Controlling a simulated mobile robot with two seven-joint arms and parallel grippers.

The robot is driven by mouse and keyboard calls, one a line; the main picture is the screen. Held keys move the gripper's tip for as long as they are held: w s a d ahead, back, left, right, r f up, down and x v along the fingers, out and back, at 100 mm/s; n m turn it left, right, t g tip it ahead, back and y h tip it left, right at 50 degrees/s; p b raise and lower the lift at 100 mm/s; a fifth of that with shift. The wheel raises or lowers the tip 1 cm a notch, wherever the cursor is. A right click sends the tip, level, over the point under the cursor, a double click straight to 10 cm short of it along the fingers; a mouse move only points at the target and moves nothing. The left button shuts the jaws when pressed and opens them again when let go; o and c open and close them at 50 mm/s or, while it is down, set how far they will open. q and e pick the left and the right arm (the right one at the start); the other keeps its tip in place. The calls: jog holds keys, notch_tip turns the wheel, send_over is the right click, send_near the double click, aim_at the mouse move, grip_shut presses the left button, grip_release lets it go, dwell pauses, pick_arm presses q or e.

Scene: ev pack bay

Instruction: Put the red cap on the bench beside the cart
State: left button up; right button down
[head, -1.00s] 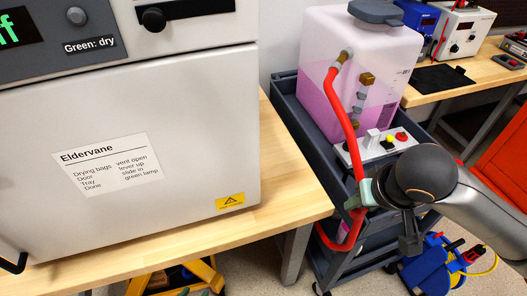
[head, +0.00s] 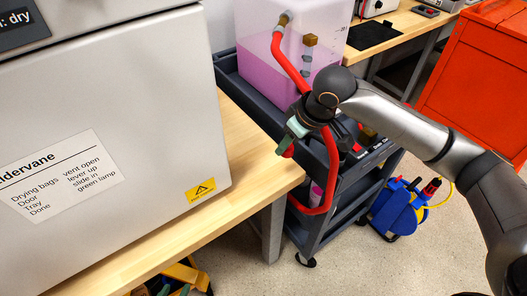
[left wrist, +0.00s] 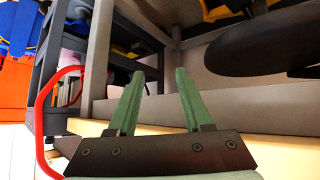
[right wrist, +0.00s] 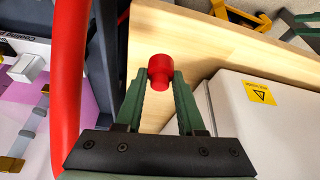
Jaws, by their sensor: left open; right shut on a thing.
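The red cap (right wrist: 160,72) is held between the fingertips of my right gripper (right wrist: 160,80). In the head view the cap (head: 288,151) shows just below the fingers of my right gripper (head: 286,143), at the edge of the wooden bench (head: 245,140) beside the cart. In the right wrist view the bench top lies behind the cap; I cannot tell whether they touch. The dark grey cart (head: 322,228) stands right of the bench. My left gripper (left wrist: 155,78) is open and empty in the left wrist view, near the bench's underside and legs; it is outside the head view.
A white oven-like cabinet (head: 120,130) takes up most of the bench, leaving a bare strip along its right side. A red hose (head: 331,170) loops from the pink-filled tank (head: 262,80) beside my right gripper. A blue reel (head: 395,206) stands on the floor.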

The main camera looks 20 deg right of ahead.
jog(key=b, duration=0.1)
send_over(264, 159)
jog(key=s, duration=0.2)
jog(key=f, duration=0.6)
jog(key=shift+w+d+f, duration=0.2)
jog(key=shift+d+f, duration=0.15)
notch_tip(264, 159, down, 3)
jog(key=shift+r+b, duration=0.2)
jog(key=shift+b, duration=0.25)
jog(key=shift+f, duration=0.25)
pick_arm(q)
jog(key=shift+w+d+f, duration=0.3)
jog(key=shift+d+f, duration=0.1)
jog(key=shift+d, duration=0.1)
jog(key=shift+r, duration=0.1)
pick_arm(e)
jog(key=shift+f, duration=0.1)
jog(key=c, duration=0.7)
grip_release()
pick_arm(q)
jog(key=shift+s+f, duration=0.1)
jog(key=shift+f, duration=0.2)
pick_arm(e)
jog(key=shift+o, duration=0.9)
